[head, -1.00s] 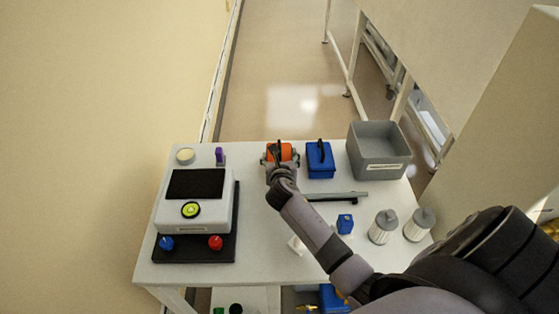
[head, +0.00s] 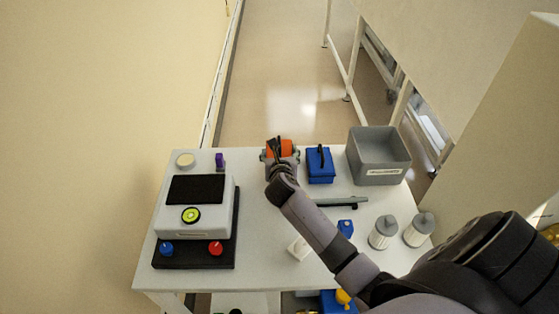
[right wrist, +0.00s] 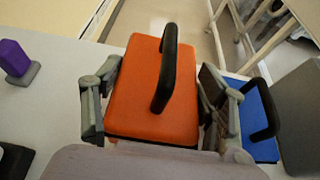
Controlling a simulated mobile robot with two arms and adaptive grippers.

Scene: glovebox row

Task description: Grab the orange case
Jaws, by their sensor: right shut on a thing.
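The orange case (head: 286,147) is at the back edge of the white table, partly hidden by my right arm. In the right wrist view the orange case (right wrist: 140,92) fills the middle, its black handle upright on top. My right gripper (head: 280,157) is shut on it, one grey finger against each side. The right gripper also shows in the right wrist view (right wrist: 157,105). The case seems a little raised, but its underside is hidden. My left gripper is not in view.
A blue case (head: 320,168) stands close on the right, with a grey bin (head: 379,172) beyond it. A purple item (head: 220,161) and a white device with a dark screen (head: 195,205) are on the left. Two lidded jars (head: 383,233) (head: 418,230) stand at front right.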

